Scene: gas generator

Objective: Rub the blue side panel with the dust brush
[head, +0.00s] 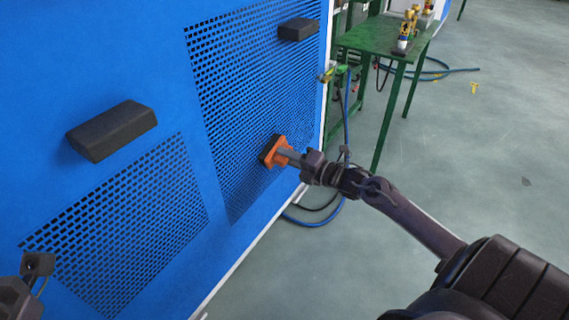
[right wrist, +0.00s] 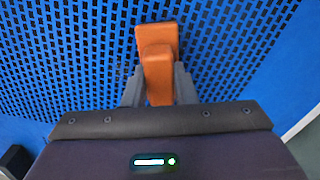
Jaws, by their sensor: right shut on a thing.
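The blue side panel (head: 222,207) fills the left of the head view, with perforated vent areas and black handles. My right gripper (head: 287,156) is shut on the orange dust brush (head: 275,150), in front of the large vent area near its lower right edge. In the right wrist view the brush (right wrist: 158,75) stands between the two grey fingers, with the perforated panel (right wrist: 70,60) behind it. The brush looks to be at or very close to the panel; I cannot tell if it touches.
Black handles (head: 112,130) and (head: 298,29) stick out from the panel. A green table (head: 385,40) with small fittings stands at the back. A blue hose (head: 318,221) lies on the floor by the panel's edge. The grey floor (head: 480,150) at right is mostly clear.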

